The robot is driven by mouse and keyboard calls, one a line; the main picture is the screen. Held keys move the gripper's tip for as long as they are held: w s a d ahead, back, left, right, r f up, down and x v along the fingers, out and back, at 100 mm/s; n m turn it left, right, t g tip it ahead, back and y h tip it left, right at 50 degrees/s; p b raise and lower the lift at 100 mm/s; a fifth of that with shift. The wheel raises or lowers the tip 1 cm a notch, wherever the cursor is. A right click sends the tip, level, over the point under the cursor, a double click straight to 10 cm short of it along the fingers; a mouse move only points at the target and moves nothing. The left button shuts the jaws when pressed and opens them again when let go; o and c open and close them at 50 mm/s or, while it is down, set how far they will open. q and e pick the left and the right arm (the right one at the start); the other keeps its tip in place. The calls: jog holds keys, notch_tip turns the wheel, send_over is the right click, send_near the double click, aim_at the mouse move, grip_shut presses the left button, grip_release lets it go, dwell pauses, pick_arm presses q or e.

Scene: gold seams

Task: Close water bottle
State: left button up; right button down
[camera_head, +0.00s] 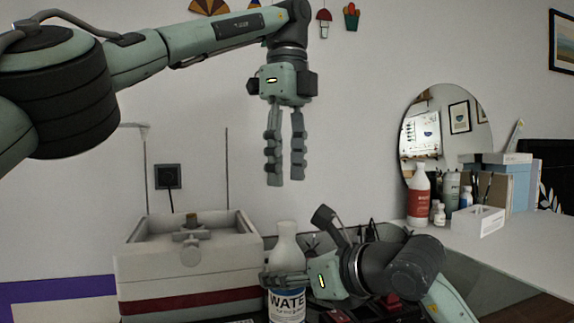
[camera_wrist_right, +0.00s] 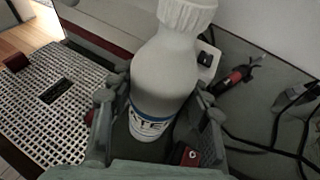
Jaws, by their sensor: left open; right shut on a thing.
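I cannot tell how tight the cap is. My left gripper (camera_head: 286,181) is open and empty, fingers pointing down, well above the bottle.
A white box-shaped machine (camera_head: 190,270) with a red stripe stands just left of the bottle. A perforated metal grate (camera_wrist_right: 55,105) and a red-and-black tool (camera_wrist_right: 235,77) lie near it. Bottles, a round mirror (camera_head: 447,135) and boxes stand on the right shelf.

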aim_at(287, 223)
pick_arm(q)
jog(key=shift+n, duration=0.5)
jog(key=shift+f, duration=4)
jog(key=shift+c, duration=0.6)
